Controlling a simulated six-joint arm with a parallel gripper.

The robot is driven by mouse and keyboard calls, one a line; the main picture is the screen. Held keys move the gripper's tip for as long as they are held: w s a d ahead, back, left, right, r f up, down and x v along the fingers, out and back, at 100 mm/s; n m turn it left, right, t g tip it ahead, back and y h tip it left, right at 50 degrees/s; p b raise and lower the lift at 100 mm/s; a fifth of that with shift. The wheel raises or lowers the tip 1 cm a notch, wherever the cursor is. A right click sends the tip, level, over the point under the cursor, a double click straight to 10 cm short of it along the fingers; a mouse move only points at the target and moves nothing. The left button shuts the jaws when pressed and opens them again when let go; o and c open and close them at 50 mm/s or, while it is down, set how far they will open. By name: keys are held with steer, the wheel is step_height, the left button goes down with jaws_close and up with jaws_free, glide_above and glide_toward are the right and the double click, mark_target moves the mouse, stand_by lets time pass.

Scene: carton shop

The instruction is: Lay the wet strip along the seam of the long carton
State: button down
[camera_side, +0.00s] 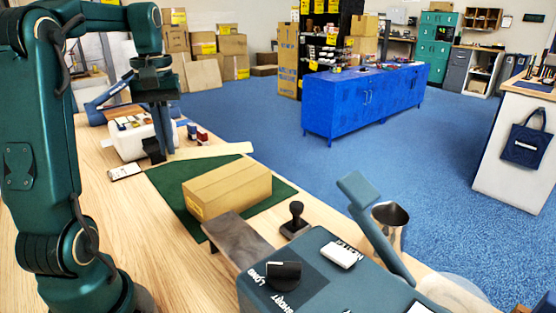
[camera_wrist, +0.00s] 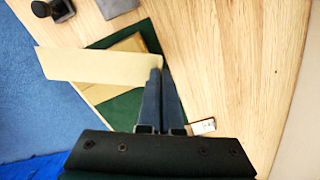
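The long carton (camera_side: 228,190) is a closed brown box lying on a dark green mat (camera_side: 168,180). In the wrist view the carton (camera_wrist: 128,44) is partly covered by the strip, and its seam cannot be made out clearly. The strip (camera_side: 212,152) is a pale cream band, held out flat and fairly straight beyond the carton's far end in the side view. It also shows in the wrist view (camera_wrist: 95,66), stretching left from my fingertips. My gripper (camera_side: 158,158) is shut on one end of it; its fingertips also show in the wrist view (camera_wrist: 158,72).
A dark teal dispenser (camera_side: 310,285) marked LONG and SHORT stands at the front, with a grey plate (camera_side: 238,240) reaching toward the mat. A black-handled stamp (camera_side: 296,218), a metal cup (camera_side: 390,225) and a white container (camera_side: 130,142) stand nearby.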

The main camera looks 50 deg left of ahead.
mark_target(201, 189)
steer(key=w+f+n, duration=0.1)
steer(key=w+n, duration=0.1)
steer(key=w+f+n, duration=0.3)
steer(key=w+n, duration=0.1)
steer(key=shift+a+f, duration=0.15)
steer(key=shift+a, duration=0.25)
steer(key=shift+f, duration=3.05)
steer(key=shift+f, duration=0.15)
steer(key=c, duration=1)
jaws_free()
